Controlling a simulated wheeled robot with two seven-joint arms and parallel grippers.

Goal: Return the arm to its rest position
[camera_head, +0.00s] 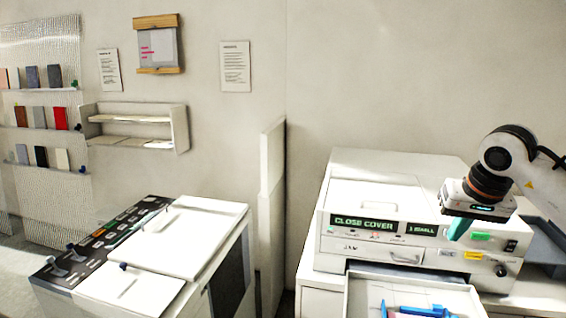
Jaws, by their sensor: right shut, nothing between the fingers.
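My right arm (512,150) comes in from the right edge, in front of the white machine. My right gripper (459,228) points down with its teal fingers together, in front of the upper right of the machine's front panel. It holds nothing. My left gripper does not show.
The white machine (340,250) has a display reading "CLOSE COVER" and knobs at its right. An open drawer or tray (362,296) with blue items juts out below. A second white unit (205,225) stands left. A partition (271,190) stands between. Wall shelves hang at left.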

